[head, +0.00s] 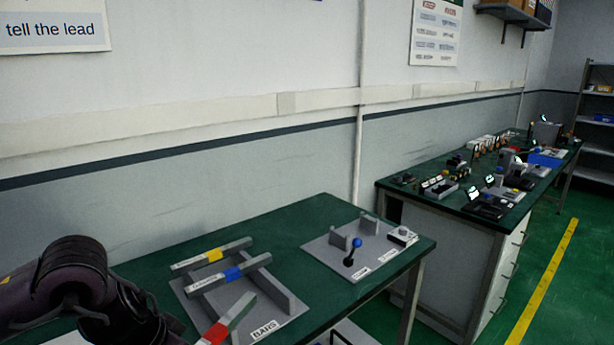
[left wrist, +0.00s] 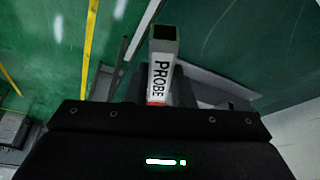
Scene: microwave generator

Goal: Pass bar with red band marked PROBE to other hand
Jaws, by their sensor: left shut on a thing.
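The bar with the red band (head: 227,317) is at the lower edge of the head view, in front of the bar rack, and tilts up to the right. In the left wrist view the bar (left wrist: 160,75) shows its PROBE label and a bit of red band, and sticks out from my left gripper (left wrist: 158,104). My left arm comes in from the left in the head view, and its gripper is shut on this bar; the fingers are mostly hidden. My right gripper is in neither view.
A rack plate labelled BARS (head: 265,329) holds a bar with a yellow band (head: 213,254) and a bar with a blue band (head: 231,273). To its right on the green table (head: 300,212) stands a grey plate (head: 325,252) with a blue-knobbed lever (head: 355,248). Another cluttered bench stands farther right.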

